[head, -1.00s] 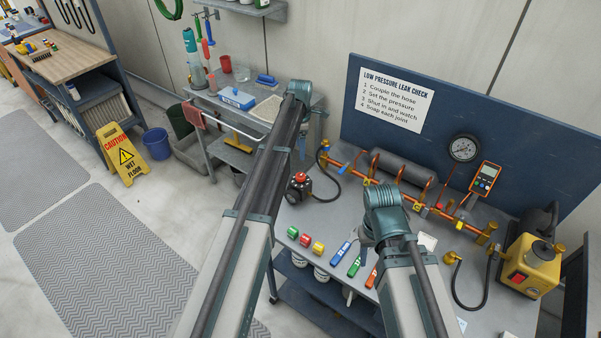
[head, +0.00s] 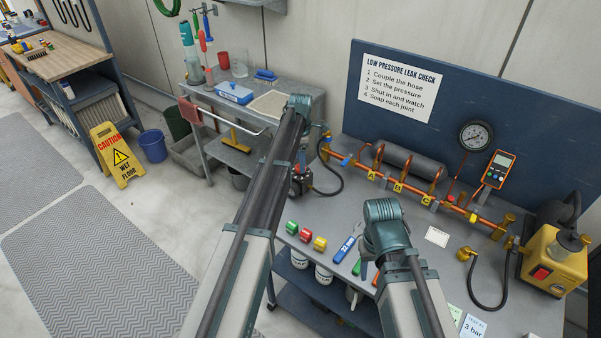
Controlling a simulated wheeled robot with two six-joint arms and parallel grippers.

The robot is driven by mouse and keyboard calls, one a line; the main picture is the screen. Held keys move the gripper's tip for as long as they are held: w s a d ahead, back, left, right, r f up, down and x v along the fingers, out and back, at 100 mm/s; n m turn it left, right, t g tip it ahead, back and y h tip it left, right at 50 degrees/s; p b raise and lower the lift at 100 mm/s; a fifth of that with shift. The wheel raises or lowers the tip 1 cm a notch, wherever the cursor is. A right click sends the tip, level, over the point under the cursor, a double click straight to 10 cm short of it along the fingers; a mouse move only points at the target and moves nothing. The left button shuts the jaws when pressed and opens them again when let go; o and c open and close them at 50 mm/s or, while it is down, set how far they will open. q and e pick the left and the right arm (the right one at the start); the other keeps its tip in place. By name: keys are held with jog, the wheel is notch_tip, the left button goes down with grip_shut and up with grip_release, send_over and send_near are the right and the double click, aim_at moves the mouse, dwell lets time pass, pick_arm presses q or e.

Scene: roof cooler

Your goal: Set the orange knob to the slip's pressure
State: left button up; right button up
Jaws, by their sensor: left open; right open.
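The dark regulator body (head: 301,184) stands at the left of the bench, with a black hose running from it. Its orange-red knob is mostly hidden behind my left gripper and arm. My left gripper (head: 301,160) is open, pointing down just above the regulator; I cannot tell whether it touches the knob. A slip reading "TEST AT 3 bar" (head: 473,327) lies at the bench's front edge, cut by the picture's bottom. A pale green slip (head: 455,315) lies beside it, its text unreadable. My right gripper (head: 367,262) is open and empty over the front of the bench, its fingers partly hidden.
A copper pipe manifold (head: 430,204) with a round gauge (head: 475,135) and an orange meter (head: 497,169) runs along the back. A yellow pump (head: 553,262) stands at right. Coloured fittings (head: 305,234) and spanners (head: 344,249) lie in front. A white card (head: 437,236) lies mid-bench.

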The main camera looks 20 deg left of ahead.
pick_arm(q)
notch_tip(320, 180, down, 2)
jog(key=shift+f+b, duration=0.15)
jog(key=shift+b, duration=0.55)
pick_arm(e)
notch_tip(320, 180, down, 2)
jog(key=shift+f, duration=0.15)
pick_arm(q)
grip_shut()
